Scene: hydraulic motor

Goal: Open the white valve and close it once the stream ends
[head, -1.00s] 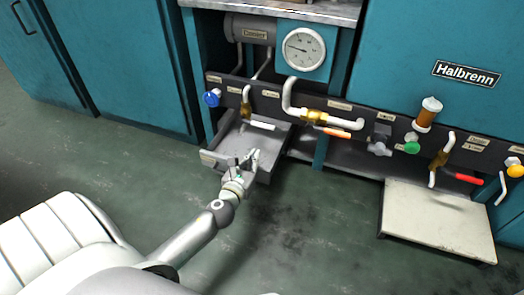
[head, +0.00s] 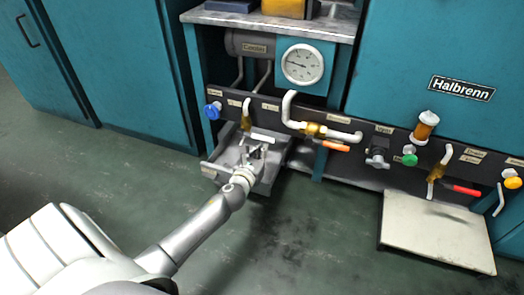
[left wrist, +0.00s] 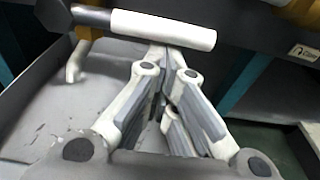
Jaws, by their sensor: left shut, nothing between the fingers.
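The white valve handle (head: 264,139) points right from a brass valve body (head: 246,123) on the dark panel. In the left wrist view the white handle (left wrist: 163,29) lies level across the top. My left gripper (head: 256,150) is just in front of and below the handle in the head view. In the left wrist view its fingers (left wrist: 168,58) are shut with nothing between them, tips close to the handle's underside; I cannot tell whether they touch. The grey tray (head: 212,166) stands under the valve. I see no stream; the spout is partly hidden. My right gripper is not in view.
A blue knob (head: 212,111) sits left of the valve. An orange-handled valve (head: 335,146), a grey knob (head: 377,158), a green knob (head: 410,160) and a red-handled valve (head: 462,189) line the panel to the right. A gauge (head: 302,65) is above. The floor in front is clear.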

